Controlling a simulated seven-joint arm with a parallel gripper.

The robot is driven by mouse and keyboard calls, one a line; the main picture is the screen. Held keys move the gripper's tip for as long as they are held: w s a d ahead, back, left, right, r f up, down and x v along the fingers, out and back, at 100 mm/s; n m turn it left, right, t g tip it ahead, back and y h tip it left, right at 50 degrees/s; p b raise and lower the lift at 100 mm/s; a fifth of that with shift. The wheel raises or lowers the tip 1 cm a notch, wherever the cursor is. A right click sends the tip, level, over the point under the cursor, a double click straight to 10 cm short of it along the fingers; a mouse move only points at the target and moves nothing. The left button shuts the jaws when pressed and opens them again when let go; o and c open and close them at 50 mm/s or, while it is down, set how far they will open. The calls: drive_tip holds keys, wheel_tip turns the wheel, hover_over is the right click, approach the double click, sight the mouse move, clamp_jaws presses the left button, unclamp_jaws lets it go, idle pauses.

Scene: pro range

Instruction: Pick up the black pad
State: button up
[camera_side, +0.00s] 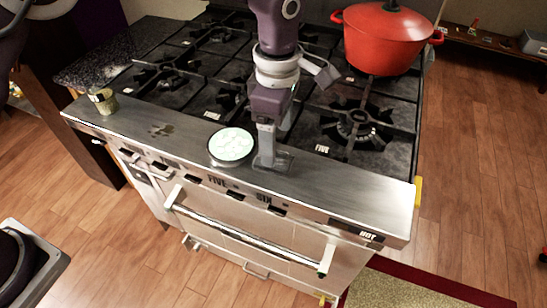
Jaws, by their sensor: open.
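My gripper (268,158) is open and points down at the steel front ledge (350,192) of the stove. Its fingertips are at or just above the ledge. A small flat grey, glassy-looking piece (284,163) shows right at the fingertips; I cannot tell whether it is the black pad or part of my gripper. A round disc (231,145) with a pale green patterned top and a dark rim lies flat on the ledge just left of my gripper, apart from it. No other clearly black pad shows on the ledge.
A red pot (386,42) with a lid stands on the back right burner. Black burner grates (205,62) cover the stove top behind the ledge. A small jar (103,101) stands at the ledge's left end. The ledge's right part is clear, and its front edge drops to the oven handle (245,235).

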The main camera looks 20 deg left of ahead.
sight(277, 151)
wheel_tip(277, 151, down, 6)
drive_tip(key=shift+w, duration=0.15)
drive_tip(key=c, duration=1.4)
